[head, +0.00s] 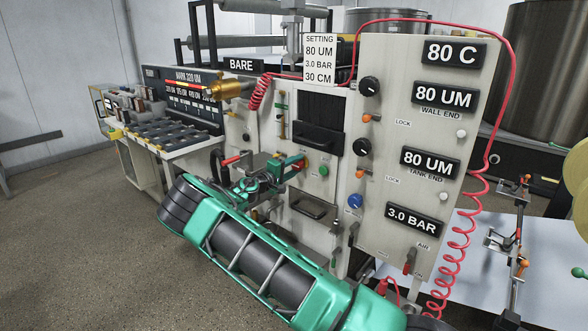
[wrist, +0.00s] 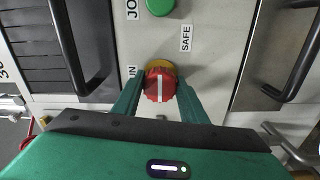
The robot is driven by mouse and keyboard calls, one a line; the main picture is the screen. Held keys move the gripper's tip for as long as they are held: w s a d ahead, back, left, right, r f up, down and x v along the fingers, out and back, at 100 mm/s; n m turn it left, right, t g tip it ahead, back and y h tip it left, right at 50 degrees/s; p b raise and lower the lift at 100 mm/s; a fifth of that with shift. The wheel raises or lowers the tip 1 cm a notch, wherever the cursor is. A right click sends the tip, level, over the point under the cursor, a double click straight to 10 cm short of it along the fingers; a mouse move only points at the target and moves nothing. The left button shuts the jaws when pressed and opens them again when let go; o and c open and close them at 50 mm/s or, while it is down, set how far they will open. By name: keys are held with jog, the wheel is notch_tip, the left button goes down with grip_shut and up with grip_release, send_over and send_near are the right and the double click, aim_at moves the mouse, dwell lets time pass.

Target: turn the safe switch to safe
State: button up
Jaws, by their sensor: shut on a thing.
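The safe switch (wrist: 160,85) is a round red knob with a white line, on a yellow base. In the wrist view the line runs straight up and down the picture. A SAFE label (wrist: 185,38) is up and right of the knob; a partly hidden label ending in N (wrist: 131,72) is at its left. My gripper (wrist: 160,95) has one green finger on each side of the knob and is shut on it. In the head view my gripper (head: 291,163) reaches the front panel, where the red switch (head: 298,166) is mostly hidden by the fingers.
A green button (wrist: 160,6) is near the switch. Black handles (wrist: 67,45) (wrist: 295,65) stand out on both sides. The control box (head: 400,215) with displays and knobs stands at the right; a red coiled hose (head: 467,238) hangs beside it. Open floor (head: 70,230) lies left.

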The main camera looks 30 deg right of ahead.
jog(key=shift+w+a+f, duration=0.1)
jog(key=shift+w+a, duration=0.05)
jog(key=o, duration=1.1)
jog(key=shift+c, duration=0.2)
jog(key=v, duration=1)
jog(key=shift+a, duration=0.35)
